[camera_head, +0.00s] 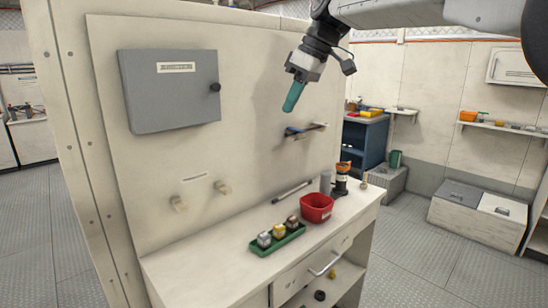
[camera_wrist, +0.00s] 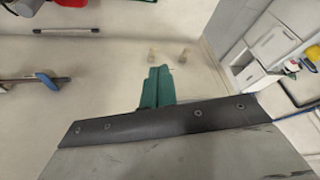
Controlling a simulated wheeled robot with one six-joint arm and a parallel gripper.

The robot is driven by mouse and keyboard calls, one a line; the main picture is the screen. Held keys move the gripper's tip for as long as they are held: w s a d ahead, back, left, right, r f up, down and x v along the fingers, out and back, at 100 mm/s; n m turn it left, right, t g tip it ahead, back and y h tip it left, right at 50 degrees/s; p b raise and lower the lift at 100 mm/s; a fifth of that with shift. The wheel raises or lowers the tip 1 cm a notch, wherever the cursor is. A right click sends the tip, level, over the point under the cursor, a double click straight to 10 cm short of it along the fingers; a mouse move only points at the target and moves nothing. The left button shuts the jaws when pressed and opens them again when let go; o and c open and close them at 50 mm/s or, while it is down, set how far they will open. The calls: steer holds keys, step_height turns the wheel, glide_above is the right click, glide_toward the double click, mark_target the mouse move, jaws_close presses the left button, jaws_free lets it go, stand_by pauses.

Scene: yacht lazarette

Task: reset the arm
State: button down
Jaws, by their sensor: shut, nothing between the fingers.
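My gripper (camera_head: 292,97) hangs from my arm at the top of the head view, in the air in front of the cream wall panel. Its teal fingers are shut together with nothing between them and point down and a little left. In the wrist view the teal fingers (camera_wrist: 155,88) show side by side, closed. The gripper is apart from the panel and well above the counter (camera_head: 220,267).
A grey cabinet (camera_head: 170,88) with a dark knob is on the panel. On the counter stand a green tray (camera_head: 278,240) of small blocks, a red bin (camera_head: 316,207) and a dark device (camera_head: 341,180).

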steer(key=s+d+f+m+h, duration=0.1)
steer(key=s+d+f+m, duration=0.3)
steer(key=s+d+f, duration=0.3)
steer(key=s+d+f+m+h, duration=0.2)
steer(key=s+d+f+m, duration=0.2)
steer(key=s, duration=1.3)
steer(key=s+d+f+m+h, duration=0.1)
steer(key=s+d+f+m, duration=0.4)
steer(key=s+d+f, duration=0.5)
steer(key=shift+s+d+f+h, duration=0.35)
steer(key=shift+s+d, duration=0.45)
steer(key=shift+s, duration=0.65)
